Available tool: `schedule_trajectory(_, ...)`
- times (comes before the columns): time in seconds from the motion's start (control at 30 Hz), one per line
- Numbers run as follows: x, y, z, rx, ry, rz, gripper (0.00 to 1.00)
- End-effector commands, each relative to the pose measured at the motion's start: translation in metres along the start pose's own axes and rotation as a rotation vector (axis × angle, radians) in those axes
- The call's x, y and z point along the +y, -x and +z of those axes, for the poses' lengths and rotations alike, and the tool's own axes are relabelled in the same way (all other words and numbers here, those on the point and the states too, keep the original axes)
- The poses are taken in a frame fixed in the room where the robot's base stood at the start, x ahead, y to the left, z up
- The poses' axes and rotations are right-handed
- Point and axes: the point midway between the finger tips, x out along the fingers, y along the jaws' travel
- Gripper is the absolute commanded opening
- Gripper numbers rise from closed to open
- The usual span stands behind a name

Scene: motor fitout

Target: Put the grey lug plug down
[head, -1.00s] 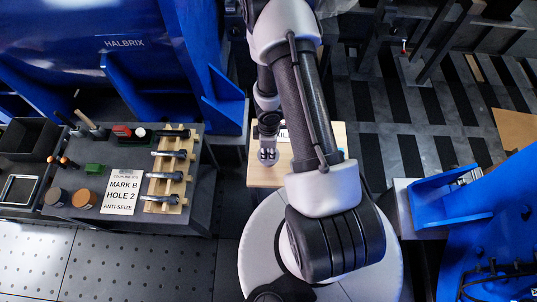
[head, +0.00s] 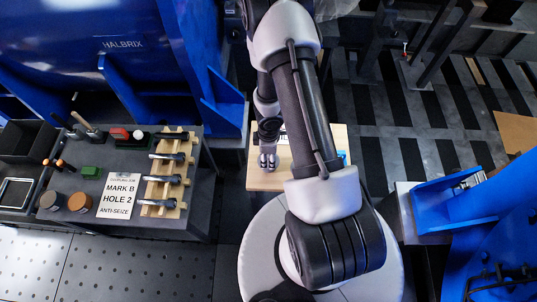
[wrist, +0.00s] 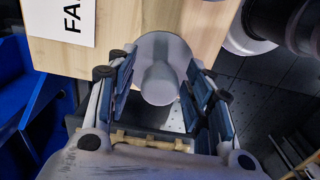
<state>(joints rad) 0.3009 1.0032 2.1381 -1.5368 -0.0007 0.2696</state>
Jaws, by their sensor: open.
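The grey lug plug (wrist: 160,82) shows in the wrist view as a round flange with a thick stem pointing toward the camera. It lies between the two blue-padded fingers of my gripper (wrist: 158,95). The fingers are open, with a gap visible on each side of the stem. The plug is over the near edge of the pale wooden top (wrist: 110,50); I cannot tell how its underside meets the wood. In the head view my gripper (head: 267,160) is low over the left part of the wooden top (head: 262,180); the plug is not clearly distinguishable there.
A white printed sheet (wrist: 75,20) lies on the wooden top. To the left, a dark cart (head: 190,205) carries a wooden rack of several dark bolts, a sign (head: 119,195), a green block (head: 91,172) and round tins. Blue steelwork (head: 445,205) stands at the right.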

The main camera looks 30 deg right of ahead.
Motion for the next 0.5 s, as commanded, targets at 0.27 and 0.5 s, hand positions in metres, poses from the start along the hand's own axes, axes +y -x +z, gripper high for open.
schedule_trajectory(0.27,0.000,0.021,0.000,0.000,-0.001,0.000,0.47)
schedule_trajectory(0.5,0.000,0.059,0.000,0.000,-0.001,0.000,0.47)
